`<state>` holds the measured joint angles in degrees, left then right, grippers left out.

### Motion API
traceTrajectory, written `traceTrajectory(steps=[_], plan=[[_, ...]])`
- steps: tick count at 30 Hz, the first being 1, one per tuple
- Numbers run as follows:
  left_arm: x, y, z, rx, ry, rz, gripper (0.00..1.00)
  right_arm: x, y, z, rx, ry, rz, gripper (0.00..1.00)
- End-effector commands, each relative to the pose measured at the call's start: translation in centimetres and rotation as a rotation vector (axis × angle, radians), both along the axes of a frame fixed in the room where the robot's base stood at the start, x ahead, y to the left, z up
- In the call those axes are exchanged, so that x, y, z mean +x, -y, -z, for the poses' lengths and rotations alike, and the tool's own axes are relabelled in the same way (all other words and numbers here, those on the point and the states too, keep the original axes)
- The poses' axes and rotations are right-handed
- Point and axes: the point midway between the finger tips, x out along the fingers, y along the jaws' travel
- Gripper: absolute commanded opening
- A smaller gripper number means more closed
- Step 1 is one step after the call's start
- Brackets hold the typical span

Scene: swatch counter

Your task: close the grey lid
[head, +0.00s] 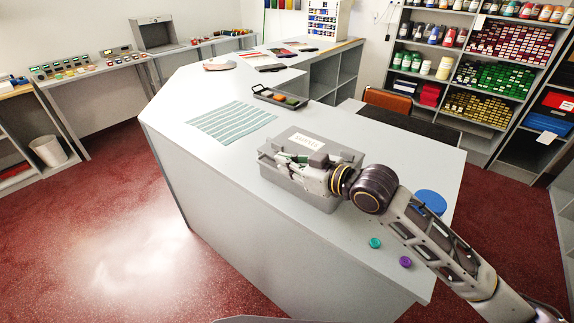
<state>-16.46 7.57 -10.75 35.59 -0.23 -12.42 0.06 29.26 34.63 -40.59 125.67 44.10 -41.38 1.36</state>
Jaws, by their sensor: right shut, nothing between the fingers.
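A grey box (300,195) stands on the counter. My right gripper (284,162) is shut and empty, at the front of the box near the lid's edge. I cannot tell whether it touches the lid. My left gripper is not in view.
A striped cloth (231,122) and a dark tray of coloured pieces (280,98) lie behind the box. A blue round thing (431,201), a teal cap (375,243) and a purple cap (405,262) lie near my right arm. The counter's left front is clear.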

Motion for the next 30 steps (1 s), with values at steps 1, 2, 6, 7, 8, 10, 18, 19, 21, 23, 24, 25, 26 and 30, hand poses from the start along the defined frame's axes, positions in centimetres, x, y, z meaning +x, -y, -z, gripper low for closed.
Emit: traceTrajectory(steps=[1, 2, 6, 7, 8, 10, 18, 19, 21, 23, 24, 25, 26, 30], plan=[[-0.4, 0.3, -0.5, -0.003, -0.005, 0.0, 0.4, 0.1, 0.0, -0.5, 0.001, 0.001, 0.0, 0.0], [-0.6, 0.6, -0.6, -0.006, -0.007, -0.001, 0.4, 0.1, 0.0, -0.7, 0.0, 0.002, 0.001, 0.0], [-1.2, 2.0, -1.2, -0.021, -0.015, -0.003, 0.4, 0.2, -0.1, -1.3, 0.001, 0.002, 0.002, 0.0], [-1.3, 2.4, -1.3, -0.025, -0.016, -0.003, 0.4, 0.3, -0.1, -1.5, 0.001, 0.002, 0.002, 0.0], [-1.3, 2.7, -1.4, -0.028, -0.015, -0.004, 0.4, 0.3, -0.1, -1.6, 0.001, 0.003, 0.002, 0.0], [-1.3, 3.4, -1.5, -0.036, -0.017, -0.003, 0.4, 0.2, 0.1, -1.8, 0.0, 0.004, 0.003, 0.0], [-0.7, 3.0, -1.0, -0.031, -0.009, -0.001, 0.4, -1.3, 2.1, -2.1, 0.001, 0.003, 0.002, 0.0], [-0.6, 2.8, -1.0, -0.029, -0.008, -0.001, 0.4, -1.4, 2.3, -2.2, 0.001, 0.003, 0.003, 0.0], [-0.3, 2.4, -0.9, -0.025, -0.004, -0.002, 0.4, -1.8, 2.8, -2.4, 0.0, 0.004, 0.004, 0.0], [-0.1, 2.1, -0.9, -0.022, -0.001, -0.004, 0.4, -2.1, 3.2, -2.5, 0.0, 0.004, 0.003, 0.0], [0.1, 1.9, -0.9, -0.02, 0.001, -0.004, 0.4, -2.3, 3.5, -2.5, -0.001, 0.003, 0.003, 0.0], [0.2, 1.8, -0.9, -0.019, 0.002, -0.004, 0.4, -2.4, 3.7, -2.6, 0.0, 0.004, 0.003, 0.0], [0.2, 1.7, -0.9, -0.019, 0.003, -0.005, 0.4, -2.6, 3.8, -2.7, 0.0, 0.004, 0.003, 0.0], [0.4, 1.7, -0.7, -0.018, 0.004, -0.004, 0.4, -3.2, 4.8, -2.9, -0.001, 0.003, 0.003, 0.0]])
